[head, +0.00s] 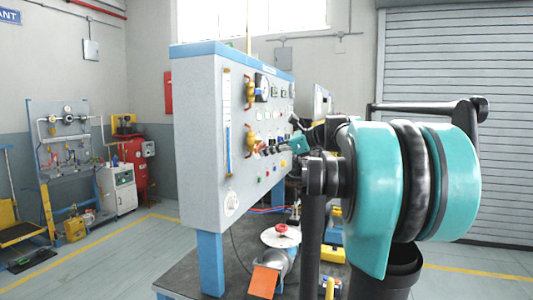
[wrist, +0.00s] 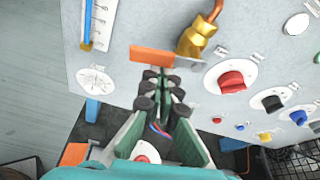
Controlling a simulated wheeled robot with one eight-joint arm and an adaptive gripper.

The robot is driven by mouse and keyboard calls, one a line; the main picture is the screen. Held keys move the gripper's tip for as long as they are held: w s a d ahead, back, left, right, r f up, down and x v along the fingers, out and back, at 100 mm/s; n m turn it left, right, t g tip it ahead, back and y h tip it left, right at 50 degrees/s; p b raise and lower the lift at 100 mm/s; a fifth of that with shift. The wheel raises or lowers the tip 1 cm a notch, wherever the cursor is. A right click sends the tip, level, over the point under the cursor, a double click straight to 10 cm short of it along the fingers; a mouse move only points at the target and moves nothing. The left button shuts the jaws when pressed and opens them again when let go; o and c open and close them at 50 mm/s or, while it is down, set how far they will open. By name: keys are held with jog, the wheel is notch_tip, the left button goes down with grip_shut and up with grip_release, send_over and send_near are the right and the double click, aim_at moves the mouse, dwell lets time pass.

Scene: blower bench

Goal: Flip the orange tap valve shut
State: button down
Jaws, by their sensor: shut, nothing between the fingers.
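The orange tap valve handle (wrist: 152,55) is a flat bar in the wrist view, lying roughly level and pointing left from a brass valve body (wrist: 195,40) on the grey panel (wrist: 130,28). In the head view the brass fitting (head: 249,139) shows on the panel face, but the handle is too small to make out clearly. My gripper (wrist: 160,82) is shut and empty, its dark fingertips just below the handle in the wrist view. I cannot tell whether they touch it. In the head view my gripper (head: 268,149) is close to the panel, partly hidden by my arm.
A red knob (wrist: 231,80), a black knob (wrist: 272,101) and a blue knob (wrist: 298,117) sit right of the valve. A gauge strip (wrist: 90,20) is on the left. Below, a red-topped white disc (head: 281,235) stands on the dark bench (head: 180,286).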

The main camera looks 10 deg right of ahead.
jog(key=s+d, duration=0.4)
jog(key=d, duration=0.4)
jog(key=shift+s+d+f, duration=0.15)
jog(key=shift+s+f, duration=0.15)
jog(key=shift+f, duration=0.05)
